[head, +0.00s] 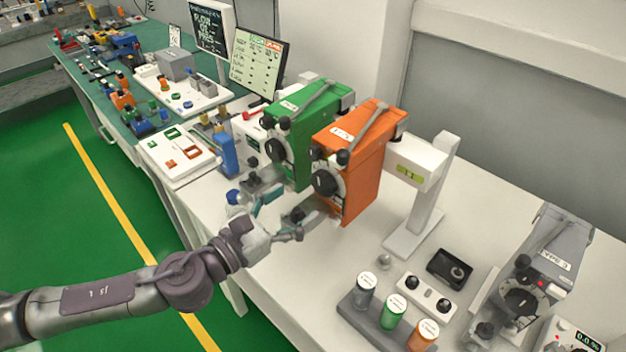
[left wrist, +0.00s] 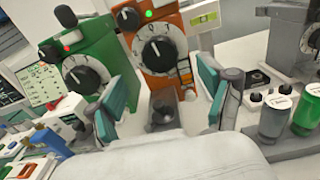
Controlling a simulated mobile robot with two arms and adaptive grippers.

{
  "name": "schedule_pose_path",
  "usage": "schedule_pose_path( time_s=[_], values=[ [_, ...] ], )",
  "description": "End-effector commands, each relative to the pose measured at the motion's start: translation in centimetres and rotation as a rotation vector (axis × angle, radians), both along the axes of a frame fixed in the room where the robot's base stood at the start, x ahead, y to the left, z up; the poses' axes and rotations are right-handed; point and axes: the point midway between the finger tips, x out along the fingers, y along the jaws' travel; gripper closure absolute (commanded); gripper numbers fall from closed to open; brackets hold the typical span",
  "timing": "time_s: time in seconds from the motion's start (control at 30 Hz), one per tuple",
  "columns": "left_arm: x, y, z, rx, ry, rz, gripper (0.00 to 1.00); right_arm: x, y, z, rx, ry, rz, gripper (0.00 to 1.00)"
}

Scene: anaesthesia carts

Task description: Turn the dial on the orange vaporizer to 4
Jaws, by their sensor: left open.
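The orange vaporizer (head: 352,160) stands on the white cart next to the green vaporizer (head: 305,125). Its black dial (head: 325,182) faces my left arm; the dial also shows in the left wrist view (left wrist: 157,54), on a white ring whose numbers are too small to read surely. My left gripper (head: 285,215) is open and empty, just in front of and below the orange vaporizer's dial. In the left wrist view its two teal-padded fingers (left wrist: 165,100) stand wide apart, with the dial above and between them. The gripper appears apart from the dial. My right gripper is not in view.
A grey vaporizer (head: 540,262) stands at the right. Several capped bottles in a rack (head: 352,312) and a small black box (head: 449,268) lie in front of it. A white post (head: 432,190) rises right of the orange vaporizer. Monitors (head: 257,66) stand behind the green one.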

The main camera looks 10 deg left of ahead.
Motion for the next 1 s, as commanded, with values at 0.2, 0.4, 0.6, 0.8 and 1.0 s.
schedule_pose_path(
  time_s=[0.2,0.4,0.6,0.8,1.0],
  values=[
    [3.1,-2.2,0.2,-0.001,0.000,0.001,0.19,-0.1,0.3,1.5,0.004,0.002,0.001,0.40],
    [4.3,-3.0,0.0,-0.001,0.001,0.002,0.19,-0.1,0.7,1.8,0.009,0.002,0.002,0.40],
    [4.4,-3.1,-0.1,0.000,0.001,0.001,0.19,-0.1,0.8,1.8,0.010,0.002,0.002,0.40],
    [4.4,-3.1,-0.1,-0.001,0.001,0.002,0.36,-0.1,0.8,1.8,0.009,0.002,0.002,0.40],
    [4.4,-3.1,-0.1,-0.001,0.001,0.002,0.69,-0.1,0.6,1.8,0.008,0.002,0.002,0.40]
  ],
)
